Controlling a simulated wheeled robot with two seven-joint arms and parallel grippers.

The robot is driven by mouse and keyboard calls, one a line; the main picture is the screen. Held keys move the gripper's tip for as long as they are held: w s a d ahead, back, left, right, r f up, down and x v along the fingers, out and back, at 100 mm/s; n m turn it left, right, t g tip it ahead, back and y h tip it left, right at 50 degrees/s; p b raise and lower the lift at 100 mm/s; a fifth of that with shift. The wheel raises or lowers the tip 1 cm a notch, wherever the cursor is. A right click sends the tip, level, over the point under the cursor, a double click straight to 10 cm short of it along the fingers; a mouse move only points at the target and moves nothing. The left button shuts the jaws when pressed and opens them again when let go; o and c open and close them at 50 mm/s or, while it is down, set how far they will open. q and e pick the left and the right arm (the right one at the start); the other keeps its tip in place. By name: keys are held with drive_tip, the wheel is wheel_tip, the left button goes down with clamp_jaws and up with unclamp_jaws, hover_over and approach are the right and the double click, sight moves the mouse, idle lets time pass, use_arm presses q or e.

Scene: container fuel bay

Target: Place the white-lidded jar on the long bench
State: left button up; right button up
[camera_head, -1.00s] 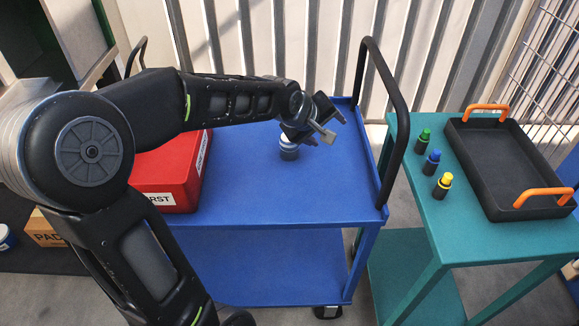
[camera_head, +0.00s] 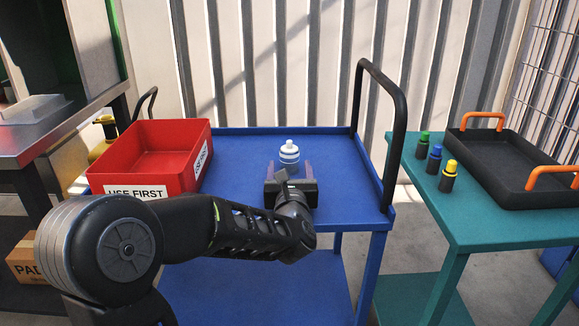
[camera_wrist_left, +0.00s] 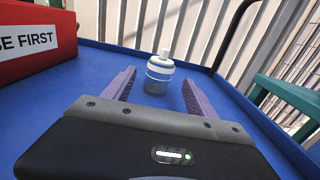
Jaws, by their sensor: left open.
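The white-lidded jar (camera_head: 289,154) stands upright on the blue cart (camera_head: 240,190), toward its back middle. My left gripper (camera_head: 290,170) is open and low over the cart, on the near side of the jar. In the left wrist view its two purple fingers (camera_wrist_left: 158,84) point toward the jar, which lies just beyond the fingertips and between their lines. My right gripper is not in view. A grey-topped bench (camera_head: 62,128) stands at the left; I cannot tell whether it is the long bench.
A red USE FIRST bin (camera_head: 150,185) sits on the cart's left. The cart's black handle (camera_head: 400,120) rises at the right. A teal table (camera_head: 480,225) holds a black tray (camera_head: 500,190) and several small bottles (camera_head: 434,160). The cart top right of the jar is clear.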

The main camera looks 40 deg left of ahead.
sight(289, 157)
use_arm(q)
drive_tip(key=shift+x, duration=1.3)
drive_tip(key=x, duration=0.5)
drive_tip(key=shift+w+r+b, duration=0.1)
drive_tip(key=shift+b, duration=0.2)
clamp_jaws()
